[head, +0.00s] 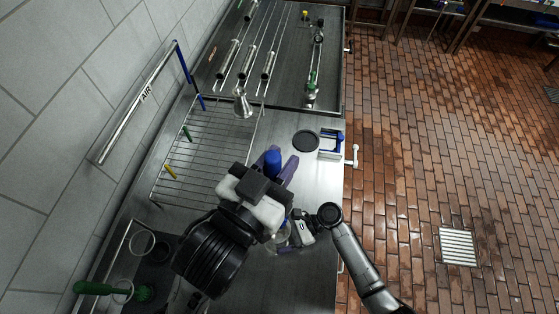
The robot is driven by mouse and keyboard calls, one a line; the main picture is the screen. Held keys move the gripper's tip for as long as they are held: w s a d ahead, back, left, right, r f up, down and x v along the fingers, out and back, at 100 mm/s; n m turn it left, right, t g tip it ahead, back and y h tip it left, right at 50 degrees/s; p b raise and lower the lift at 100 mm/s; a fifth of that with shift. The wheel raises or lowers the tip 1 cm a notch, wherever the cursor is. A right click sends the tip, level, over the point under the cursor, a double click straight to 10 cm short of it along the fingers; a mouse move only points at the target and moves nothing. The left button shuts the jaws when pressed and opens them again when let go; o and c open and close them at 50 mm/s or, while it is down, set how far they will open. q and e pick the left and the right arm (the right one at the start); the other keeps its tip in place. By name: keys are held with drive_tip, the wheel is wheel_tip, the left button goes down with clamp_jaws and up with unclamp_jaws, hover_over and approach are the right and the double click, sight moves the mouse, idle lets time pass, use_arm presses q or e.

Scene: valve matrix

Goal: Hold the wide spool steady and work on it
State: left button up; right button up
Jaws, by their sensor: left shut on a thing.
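My left gripper (272,166), with purple fingers, is low over the steel bench and shut on a blue, round-topped piece (272,158). Whether this piece belongs to the wide spool I cannot tell, as the gripper body hides what is below it. My right arm comes in from the lower right, and its gripper (292,238) is beside a shiny, clear-looking rounded thing (278,238). That thing is partly hidden by my left arm, and I cannot tell whether the right jaws touch it.
A wire rack (205,150) with a steel cone-shaped piece (243,102) at its far end is on the left. A black disc (306,141) and a white-and-blue holder (331,145) lie ahead. A pipe board (285,30) stands at the back, a green brush (105,289) at lower left.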

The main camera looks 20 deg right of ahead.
drive_tip(key=o, duration=0.8)
drive_tip(key=v, duration=1.2)
